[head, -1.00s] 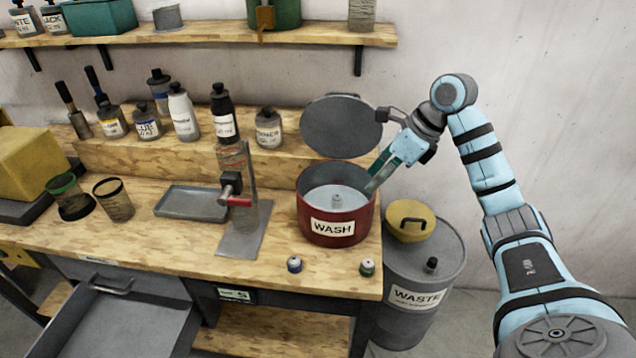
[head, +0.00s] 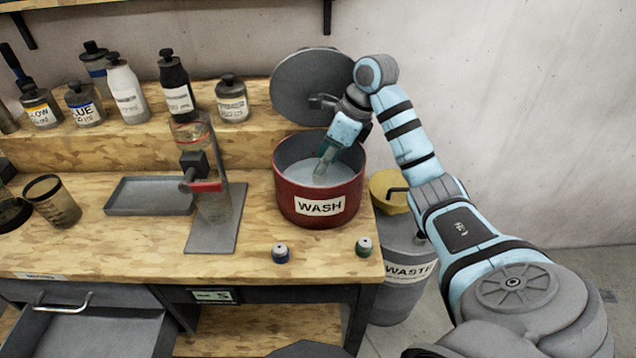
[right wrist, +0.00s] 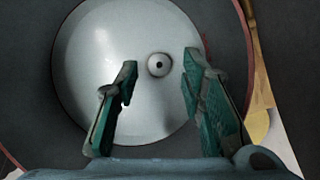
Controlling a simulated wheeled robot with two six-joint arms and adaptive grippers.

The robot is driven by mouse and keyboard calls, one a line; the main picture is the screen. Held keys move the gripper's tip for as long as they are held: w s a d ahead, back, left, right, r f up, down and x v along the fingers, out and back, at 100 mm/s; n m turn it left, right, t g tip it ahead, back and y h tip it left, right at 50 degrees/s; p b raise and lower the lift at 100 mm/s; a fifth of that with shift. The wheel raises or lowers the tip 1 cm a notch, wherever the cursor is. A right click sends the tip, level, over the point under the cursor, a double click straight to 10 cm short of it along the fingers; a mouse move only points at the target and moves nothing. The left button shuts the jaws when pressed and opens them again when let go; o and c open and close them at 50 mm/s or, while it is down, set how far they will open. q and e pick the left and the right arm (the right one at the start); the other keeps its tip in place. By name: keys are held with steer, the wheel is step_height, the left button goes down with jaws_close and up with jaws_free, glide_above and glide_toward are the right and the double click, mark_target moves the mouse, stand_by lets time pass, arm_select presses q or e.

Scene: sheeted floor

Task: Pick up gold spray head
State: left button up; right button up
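A small pale spray head (right wrist: 159,65) with a dark centre stands in the red WASH pot (head: 318,208); its gold colour does not show. In the right wrist view it is between and beyond the fingertips, with gaps on both sides. My right gripper (head: 324,165) reaches down into the pot, open and empty. The fingers mostly hide the spray head in the head view. Two other small heads stand on the bench front, one with a blue band (head: 281,253) and one with a green band (head: 364,246). My left gripper is not in view.
The pot's round lid (head: 312,85) stands raised behind it. A metal stand with a red lever (head: 206,187) is left of the pot, beside a grey tray (head: 150,196). A WASTE drum (head: 400,250) with a yellow lid is at the right.

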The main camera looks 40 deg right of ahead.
steer(key=x, duration=0.2)
steer(key=shift+f, duration=0.4)
jaws_close()
